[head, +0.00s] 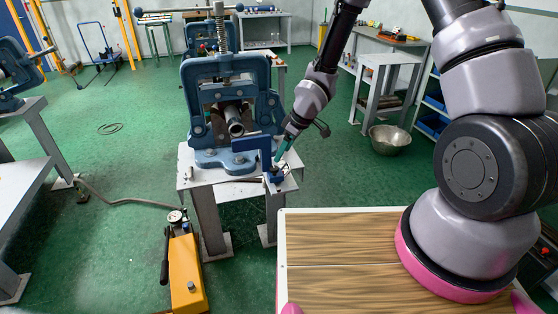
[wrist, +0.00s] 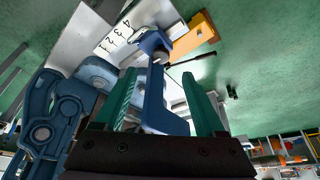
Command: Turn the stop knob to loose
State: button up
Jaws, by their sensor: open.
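The blue stop (head: 245,144) has an upright plate and stands on the front right of the metal vise table, in front of the blue pipe vise (head: 223,95). Its small foot block (head: 276,177) is at the table's right corner. In the wrist view the blue stop (wrist: 155,102) shows between my fingers, with a small grey round part, seemingly the stop knob (wrist: 160,57), just beyond the fingertips. My gripper (head: 282,153) has teal fingers, points down above the foot block, and is open. The wrist view shows my gripper (wrist: 160,78) with a finger on each side. I cannot tell whether they touch anything.
A pipe (head: 234,122) sits in the vise. A numbered scale (wrist: 115,38) is marked on the tabletop near the stop. A yellow pump (head: 186,268) with a gauge stands on the floor at the front left. A metal bowl (head: 390,139) lies on the floor at the right.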

jog(key=shift+v, duration=1.65)
jog(key=d+r+m+t+h, duration=0.2)
jog(key=d+r+m, duration=0.2)
jog(key=d+r, duration=0.6)
jog(key=d+r+m+t+h, duration=0.1)
jog(key=d+r+m, duration=0.4)
jog(key=r, duration=0.8)
jog(key=s+d+r+m+t, duration=0.1)
jog(key=s+d+r+m, duration=0.2)
jog(key=s+r, duration=0.4)
jog(key=s+d+r+m+t+y, duration=0.1)
jog(key=s+d+r+m, duration=0.2)
jog(key=s+r, duration=0.5)
jog(key=s+m, duration=0.1)
jog(key=s, duration=0.2)
jog(key=shift+s+d+r+m, duration=0.25)
jog(key=shift+s+m, duration=0.05)
